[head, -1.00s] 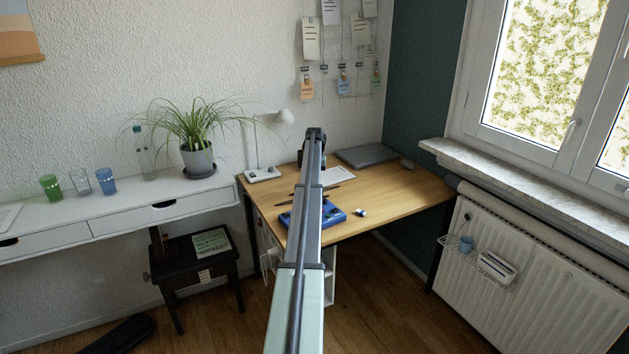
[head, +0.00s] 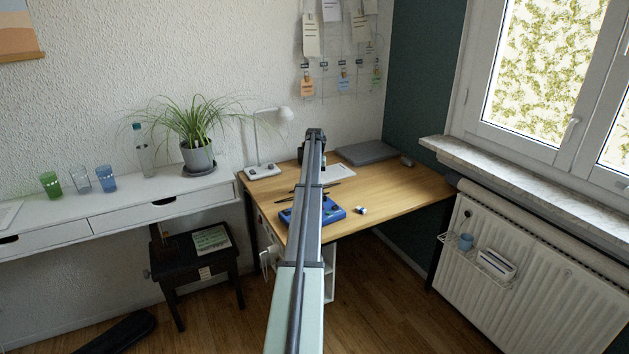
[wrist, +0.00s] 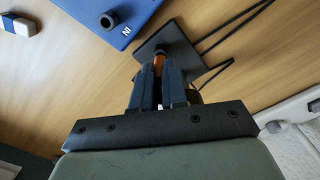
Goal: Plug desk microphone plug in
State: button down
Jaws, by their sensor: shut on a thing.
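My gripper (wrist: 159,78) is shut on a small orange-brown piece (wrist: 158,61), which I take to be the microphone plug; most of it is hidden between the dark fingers. A flat black square base (wrist: 150,42) lies just beyond the fingertips, with thin black cables (wrist: 235,22) running off to the upper right. A blue box (wrist: 92,10) lettered "IN", with a dark round socket or knob (wrist: 109,20), is up and left of the fingers, apart from them. In the head view the blue box (head: 333,211) is partly behind my arm, and the fingers are hidden.
The wooden desk (head: 405,190) has free room on its right. A white and blue block (head: 360,210), also in the wrist view (wrist: 15,24), lies beside the box. A grey laptop-like slab (head: 366,154), a lamp (head: 284,113) and a white power strip (head: 263,172) stand further back.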

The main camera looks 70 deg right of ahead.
jog(key=shift+f, duration=0.55)
jog(key=c, duration=1.1)
grip_release()
jog(key=shift+r, duration=2.5)
jog(key=shift+r, duration=0.1)
notch_tip(320, 180, up, 14)
jog(key=shift+f, duration=0.2)
